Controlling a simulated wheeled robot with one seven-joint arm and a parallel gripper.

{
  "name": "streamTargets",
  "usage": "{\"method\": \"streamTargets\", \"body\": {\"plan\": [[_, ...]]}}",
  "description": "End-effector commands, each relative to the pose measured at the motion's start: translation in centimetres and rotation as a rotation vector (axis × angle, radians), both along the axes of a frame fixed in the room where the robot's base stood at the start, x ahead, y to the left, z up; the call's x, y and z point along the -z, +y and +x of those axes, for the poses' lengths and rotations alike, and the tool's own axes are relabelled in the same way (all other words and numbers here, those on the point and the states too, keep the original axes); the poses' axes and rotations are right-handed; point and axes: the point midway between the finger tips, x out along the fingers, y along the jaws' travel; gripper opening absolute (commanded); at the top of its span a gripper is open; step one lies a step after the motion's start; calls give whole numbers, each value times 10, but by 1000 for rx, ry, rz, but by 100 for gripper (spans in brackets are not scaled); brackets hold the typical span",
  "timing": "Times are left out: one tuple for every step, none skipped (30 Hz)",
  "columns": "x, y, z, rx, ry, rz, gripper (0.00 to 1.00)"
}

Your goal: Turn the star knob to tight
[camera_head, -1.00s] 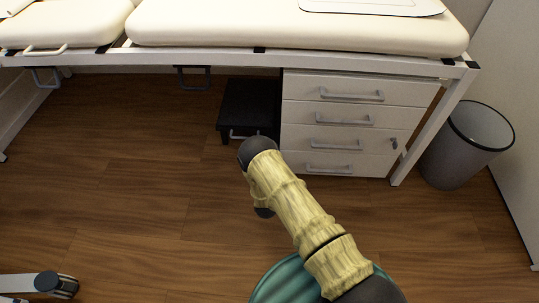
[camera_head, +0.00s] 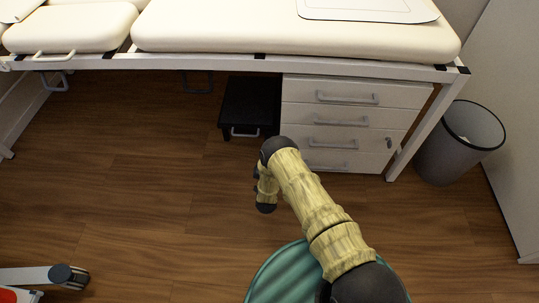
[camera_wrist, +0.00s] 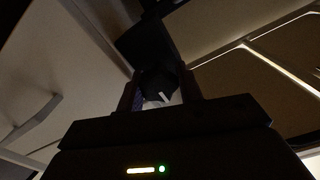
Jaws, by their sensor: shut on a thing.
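In the wrist view, a black knob (camera_wrist: 157,82) with a short white mark on it sits between the two fingers of my gripper (camera_wrist: 162,93). The fingers are shut on it, one on each side. A dark block or bracket (camera_wrist: 143,42) lies just beyond the knob. The picture is dark, so the star shape and any tight marking cannot be made out. In the head view, neither the knob nor my gripper shows; my arm covers part of the floor in front of the drawers.
A cream padded couch (camera_head: 300,28) on a white frame spans the back. Under it stand a white drawer unit (camera_head: 300,90) and a black step stool (camera_head: 247,106). A grey bin (camera_head: 440,150) stands at the right. The wooden floor at left is mostly clear.

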Motion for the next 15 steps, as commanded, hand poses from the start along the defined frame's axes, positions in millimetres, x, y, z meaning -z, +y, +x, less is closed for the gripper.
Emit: {"method": "streamTargets", "body": {"plan": [[1,0,-1,0,4,7,13],[1,0,-1,0,4,10,13],[1,0,-1,0,4,14,13],[1,0,-1,0,4,15,13],[1,0,-1,-1,3,16,13],[2,0,-1,-1,3,17,13],[2,0,-1,-1,3,17,13],[2,0,-1,-1,3,17,13],[2,0,-1,-1,3,17,13],[2,0,-1,-1,3,17,13],[2,0,-1,0,4,17,13],[2,0,-1,0,4,16,13],[2,0,-1,0,4,16,13],[2,0,-1,0,4,16,38],[2,0,-1,0,4,16,46]]}}
